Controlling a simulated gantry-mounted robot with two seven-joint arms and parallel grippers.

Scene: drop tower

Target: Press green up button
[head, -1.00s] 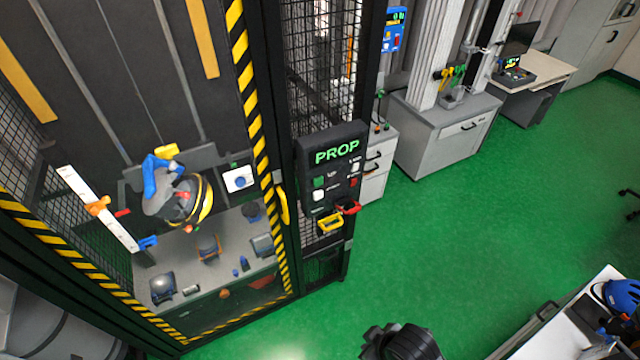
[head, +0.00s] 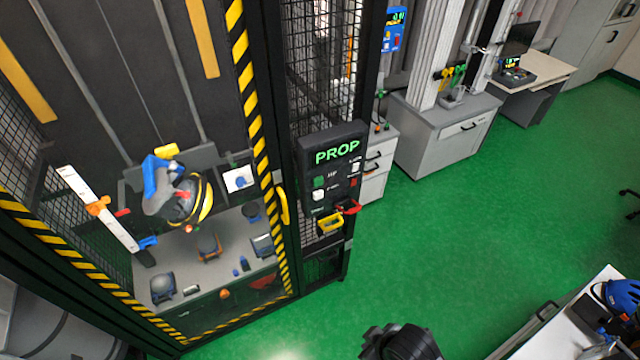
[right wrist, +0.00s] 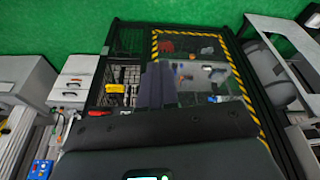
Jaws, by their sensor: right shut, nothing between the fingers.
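The green button (head: 319,182), labelled faintly, is at the upper left of the buttons on the black control panel (head: 308,157). The panel shows PROP in green letters and hangs on the front of the caged drop tower. My right gripper (right wrist: 157,66) is shut and empty in the right wrist view, its dark fingers pointing towards the cage. I cannot make out the green button in that view. In the head view only a dark part of an arm of mine shows at the bottom, apart from the panel. My left gripper is not in view.
A white button (head: 319,195) sits just below the green one; another white button (head: 355,167) and a red button (head: 354,182) are to the right. A yellow handle (head: 330,223) and a red one (head: 348,207) stick out below. Green floor (head: 450,220) right of the panel is clear.

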